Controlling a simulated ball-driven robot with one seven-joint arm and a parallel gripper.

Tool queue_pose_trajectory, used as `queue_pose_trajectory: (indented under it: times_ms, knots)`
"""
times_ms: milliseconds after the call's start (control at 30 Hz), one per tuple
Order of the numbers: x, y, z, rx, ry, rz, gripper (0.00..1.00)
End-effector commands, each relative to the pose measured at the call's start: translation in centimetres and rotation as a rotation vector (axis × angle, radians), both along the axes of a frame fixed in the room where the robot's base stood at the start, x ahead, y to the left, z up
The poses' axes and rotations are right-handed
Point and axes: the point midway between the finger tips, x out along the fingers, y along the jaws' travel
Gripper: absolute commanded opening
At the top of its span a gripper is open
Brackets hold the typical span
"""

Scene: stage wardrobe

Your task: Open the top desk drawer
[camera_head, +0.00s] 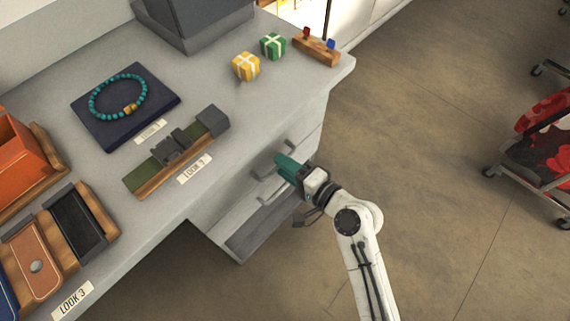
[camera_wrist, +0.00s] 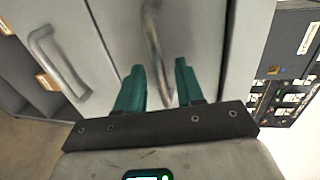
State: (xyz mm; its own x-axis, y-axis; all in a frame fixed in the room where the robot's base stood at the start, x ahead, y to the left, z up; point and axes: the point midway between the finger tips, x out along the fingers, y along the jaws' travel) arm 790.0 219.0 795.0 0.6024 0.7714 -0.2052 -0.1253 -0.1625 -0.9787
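The desk's drawer front (camera_wrist: 195,25) fills the middle of the wrist view, turned sideways. Its grey bar handle (camera_wrist: 152,35) shows between and just beyond my green fingers. In the head view this upper handle (camera_head: 262,170) is partly hidden by my gripper (camera_head: 279,162), which is at the desk's drawer side. My gripper, also in the wrist view (camera_wrist: 158,82), is open, with a gap between its fingertips. I cannot tell whether a finger touches the handle. The drawer looks shut. A second, lower handle (camera_wrist: 58,62) is at the left in the wrist view.
The desk top (camera_head: 225,95) holds a blue bracelet board (camera_head: 88,118), a strap display (camera_head: 150,181), gift boxes (camera_head: 246,67) and a wooden block (camera_head: 318,52). A lower compartment (camera_head: 245,235) is below the drawers. A rack with red cloth (camera_head: 547,115) stands right; floor between is clear.

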Motion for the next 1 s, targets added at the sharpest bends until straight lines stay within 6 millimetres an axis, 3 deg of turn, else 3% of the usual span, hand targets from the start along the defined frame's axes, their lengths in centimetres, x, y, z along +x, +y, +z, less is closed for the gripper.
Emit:
queue_pose_trajectory:
  times_ms: [367, 733, 1000]
  knots:
    - [0.31, 0.43, -0.13, -0.001, 0.000, 0.000, 0.37]
    - [0.28, 0.41, -0.15, -0.001, 0.000, 0.001, 0.02]
    - [0.29, 0.40, -0.15, -0.002, 0.001, 0.001, 0.00]
